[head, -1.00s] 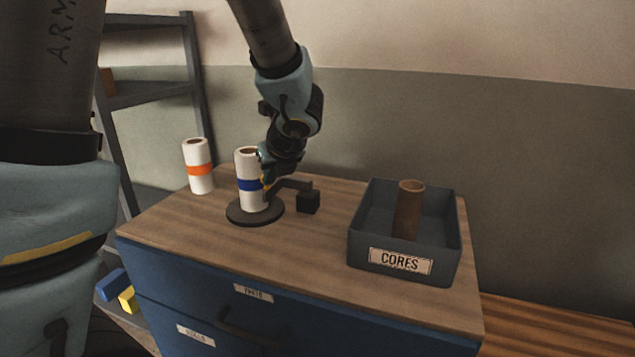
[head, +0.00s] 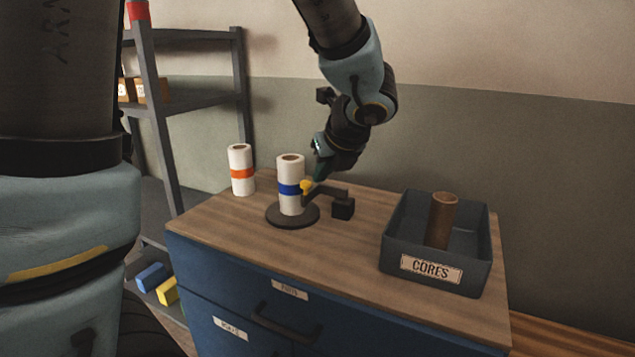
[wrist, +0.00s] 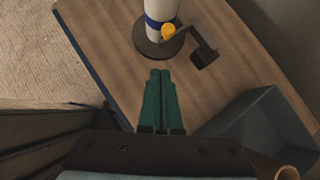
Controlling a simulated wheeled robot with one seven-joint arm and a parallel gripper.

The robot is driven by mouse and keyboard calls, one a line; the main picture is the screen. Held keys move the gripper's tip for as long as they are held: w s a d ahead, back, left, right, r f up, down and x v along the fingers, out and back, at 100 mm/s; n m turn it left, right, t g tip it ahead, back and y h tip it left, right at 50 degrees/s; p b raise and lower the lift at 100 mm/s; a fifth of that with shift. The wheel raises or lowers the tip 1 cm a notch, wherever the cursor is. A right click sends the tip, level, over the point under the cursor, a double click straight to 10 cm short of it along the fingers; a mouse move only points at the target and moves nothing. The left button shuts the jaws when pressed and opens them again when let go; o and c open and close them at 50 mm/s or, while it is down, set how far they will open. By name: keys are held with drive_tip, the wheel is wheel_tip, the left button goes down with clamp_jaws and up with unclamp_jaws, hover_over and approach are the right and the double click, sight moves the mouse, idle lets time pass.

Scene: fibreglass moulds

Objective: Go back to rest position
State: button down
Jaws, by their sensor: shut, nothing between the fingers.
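My gripper (head: 318,172) is above the cabinet top, just right of the white roll with the blue band (head: 290,172). In the wrist view its green fingers (wrist: 160,74) lie together with nothing between them. The blue-banded roll stands upright on a dark round base (head: 292,217). A dark arm with a yellow tip (head: 306,187) reaches to the roll from a black block (head: 343,209); the tip is at the blue band. In the wrist view the yellow tip (wrist: 168,30) lies beyond the fingertips, apart from them.
A white roll with an orange band (head: 241,173) stands at the back left of the wooden top (head: 360,255). A grey bin labelled CORES (head: 400,248) holds an upright brown tube (head: 441,221) on the right. A dark shelf (head: 190,105) with boxes stands at left.

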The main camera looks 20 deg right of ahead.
drive_tip(key=s+a+f+n+g, duration=0.1)
drive_tip(key=a+f+n+g, duration=0.1)
drive_tip(key=a+n, duration=0.6)
drive_tip(key=s+a+f+n+g+h, duration=0.1)
drive_tip(key=a+f+n, duration=0.3)
drive_tip(key=a+n, duration=0.4)
drive_tip(key=s+a+f+n+g, duration=0.3)
drive_tip(key=a+n, duration=0.5)
drive_tip(key=n, duration=0.9)
drive_tip(key=shift+a+f+g, duration=0.3)
drive_tip(key=shift+a, duration=0.1)
drive_tip(key=shift+s, duration=0.1)
